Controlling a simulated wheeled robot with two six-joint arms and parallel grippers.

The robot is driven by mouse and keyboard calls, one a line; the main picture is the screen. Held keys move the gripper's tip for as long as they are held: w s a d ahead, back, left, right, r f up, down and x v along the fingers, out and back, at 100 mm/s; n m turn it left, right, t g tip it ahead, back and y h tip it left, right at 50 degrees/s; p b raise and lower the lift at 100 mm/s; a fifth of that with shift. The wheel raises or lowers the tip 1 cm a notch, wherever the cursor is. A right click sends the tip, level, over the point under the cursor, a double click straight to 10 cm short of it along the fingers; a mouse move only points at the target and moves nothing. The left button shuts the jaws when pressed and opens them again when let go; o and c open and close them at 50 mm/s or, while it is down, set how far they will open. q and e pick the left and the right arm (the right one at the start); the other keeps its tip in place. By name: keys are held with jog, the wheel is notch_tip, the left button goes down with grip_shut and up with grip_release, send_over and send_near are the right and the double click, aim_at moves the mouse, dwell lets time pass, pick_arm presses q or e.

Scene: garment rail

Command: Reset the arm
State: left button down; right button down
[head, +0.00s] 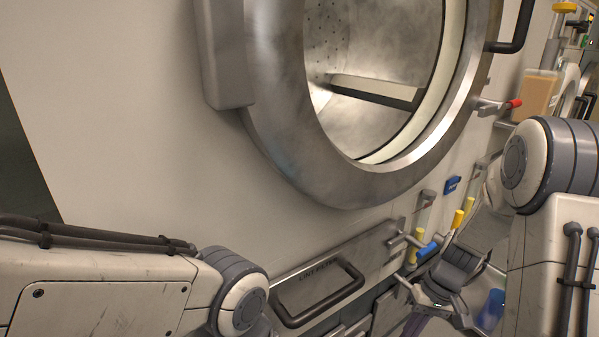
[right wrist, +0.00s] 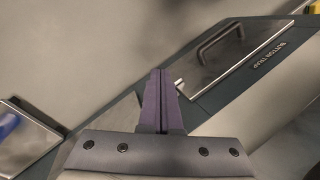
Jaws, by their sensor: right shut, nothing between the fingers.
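My right gripper (head: 412,326) shows at the bottom right of centre in the head view, with its purple fingertips partly cut off by the lower edge. In the right wrist view its two purple fingers (right wrist: 160,100) are shut together with nothing between them. They are in front of the lower part of the machine and hold no garment. My left arm comes in at the lower left of the head view, but its gripper is out of the picture.
A large machine with a round metal porthole (head: 290,150) fills the middle. Valves with a red handle (head: 514,103) and a blue handle (head: 427,251) stick out at the right.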

jog(key=s+a+r+n+t+h+p, duration=0.1)
jog(key=s+a+r+n+p, duration=0.3)
jog(key=s+a+r, duration=0.6)
jog(key=s+a+r+n+h+p, duration=0.2)
jog(key=s+a+r+n+p, duration=0.2)
jog(key=s+a+r, duration=0.6)
jog(key=w+d+r+p, duration=0.1)
jog(key=r+p, duration=1.8)
jog(key=w+r+p, duration=0.2)
jog(key=r+p, duration=1.7)
jog(key=shift+d+r, duration=0.35)
jog(key=shift+w, duration=0.1)
